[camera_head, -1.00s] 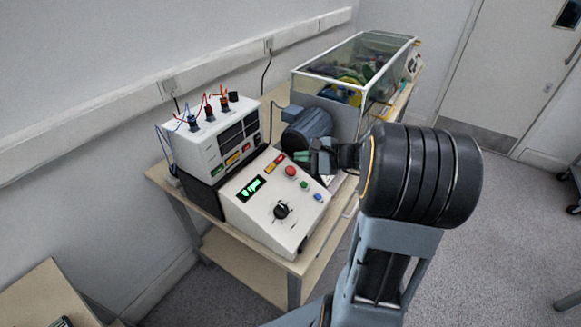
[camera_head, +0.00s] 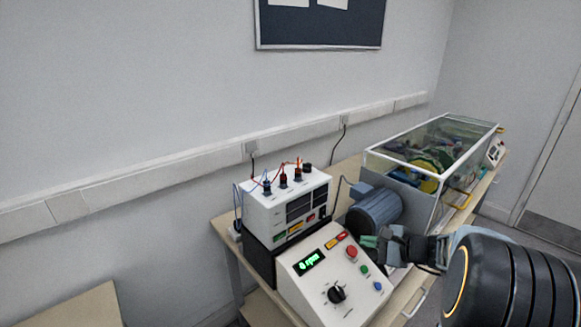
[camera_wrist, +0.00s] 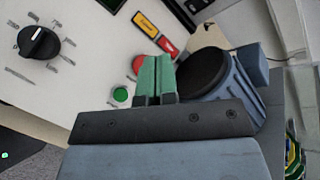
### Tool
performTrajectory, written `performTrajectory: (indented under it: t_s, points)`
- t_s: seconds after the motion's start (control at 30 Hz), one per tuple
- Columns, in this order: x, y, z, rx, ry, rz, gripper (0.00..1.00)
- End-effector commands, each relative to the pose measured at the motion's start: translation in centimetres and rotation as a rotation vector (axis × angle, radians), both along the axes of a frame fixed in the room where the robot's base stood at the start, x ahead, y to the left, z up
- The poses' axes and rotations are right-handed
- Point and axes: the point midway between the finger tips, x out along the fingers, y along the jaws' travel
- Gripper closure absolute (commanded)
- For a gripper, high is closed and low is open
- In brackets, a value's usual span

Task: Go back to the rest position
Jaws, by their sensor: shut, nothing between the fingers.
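My gripper (camera_head: 369,241) shows at the lower right of the head view, beside the control box's right side. In the wrist view its two green fingertips (camera_wrist: 154,78) are together with nothing between them. The white sloped control box (camera_head: 318,288) has a green display reading 0 rpm (camera_head: 312,262), a black knob (camera_head: 337,294), a red button (camera_head: 351,252), a green button (camera_head: 365,271) and a blue button (camera_head: 378,286). In the wrist view, the fingertips partly cover the red button (camera_wrist: 138,64). I cannot tell whether they touch the panel.
A blue motor (camera_head: 374,214) stands behind the gripper, close to it. A glass-walled enclosure (camera_head: 407,157) stands farther back on the bench. A white instrument with wired plugs (camera_head: 268,213) is behind the control box. Another table (camera_head: 80,308) is at lower left.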

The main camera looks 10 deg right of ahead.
Motion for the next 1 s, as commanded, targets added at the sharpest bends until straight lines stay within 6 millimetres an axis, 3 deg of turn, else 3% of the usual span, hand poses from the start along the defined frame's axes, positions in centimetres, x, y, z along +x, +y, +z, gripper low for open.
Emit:
performTrajectory:
  t_s: [0.1,0.23,0.37,0.5,0.7,0.83,1.0]
  points:
    - [-2.3,0.5,-2.9,-0.122,0.098,0.084,1.0]
    - [-6.5,2.5,-4.7,-0.392,0.195,0.298,1.0]
    - [-10.5,4.4,-4.9,-0.729,0.221,0.571,1.0]
    - [-13.4,5.6,-3.3,-1.1,0.155,0.841,1.0]
    - [-15.1,7.9,-0.2,-1.43,-0.021,1.054,1.0]
    - [-15.3,9.7,1.3,-1.473,-0.111,1.081,1.0]
    - [-15.3,10.5,1.6,-1.48,-0.144,1.099,1.0]
